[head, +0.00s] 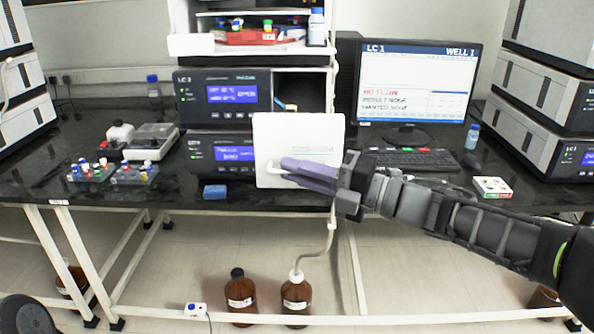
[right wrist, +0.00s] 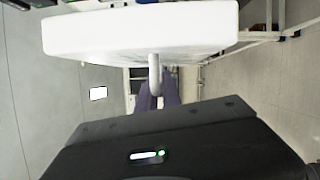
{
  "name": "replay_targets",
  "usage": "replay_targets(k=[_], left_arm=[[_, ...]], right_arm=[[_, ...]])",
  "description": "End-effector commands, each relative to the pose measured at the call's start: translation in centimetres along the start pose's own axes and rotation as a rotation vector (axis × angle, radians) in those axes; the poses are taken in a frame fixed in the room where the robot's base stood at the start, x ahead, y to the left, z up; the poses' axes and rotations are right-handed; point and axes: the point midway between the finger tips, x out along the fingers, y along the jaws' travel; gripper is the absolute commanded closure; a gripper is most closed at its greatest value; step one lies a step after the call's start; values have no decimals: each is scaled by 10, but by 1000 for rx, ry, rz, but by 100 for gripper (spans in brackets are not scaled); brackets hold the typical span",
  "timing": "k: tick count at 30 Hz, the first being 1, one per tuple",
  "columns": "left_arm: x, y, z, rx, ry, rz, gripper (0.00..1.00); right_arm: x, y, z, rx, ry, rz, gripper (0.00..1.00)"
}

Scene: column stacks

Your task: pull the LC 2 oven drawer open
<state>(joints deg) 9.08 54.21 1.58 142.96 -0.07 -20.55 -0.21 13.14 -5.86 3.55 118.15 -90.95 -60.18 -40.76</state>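A white oven drawer front (head: 300,136) stands out from the middle instrument stack, above the bench's front edge. A pale handle (head: 266,168) is on its face. My right gripper (head: 290,168) reaches in from the right, with its purple fingers on the handle. In the right wrist view the white drawer front (right wrist: 140,30) fills the top, and its grey handle (right wrist: 155,72) runs down between the purple fingers (right wrist: 158,96), which look closed on it. The drawer's inside is hidden behind its front. My left gripper is not in view.
Stacked modules with blue displays (head: 232,94) stand left of the drawer. A monitor (head: 417,85) and keyboard (head: 410,159) are to the right. Vial racks (head: 134,174) and a blue block (head: 215,192) lie on the bench. Brown bottles (head: 296,298) stand on the floor below.

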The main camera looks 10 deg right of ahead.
Motion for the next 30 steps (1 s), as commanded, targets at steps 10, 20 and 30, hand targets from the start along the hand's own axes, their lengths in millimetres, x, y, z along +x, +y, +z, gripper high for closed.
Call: replay_targets(k=[10,20,30], left_arm=[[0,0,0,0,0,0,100],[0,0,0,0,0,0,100],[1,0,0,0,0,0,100]], right_arm=[[0,0,0,0,0,0,70],[-12,0,1,-2,-2,0,70],[-66,0,1,-1,-4,0,70]])
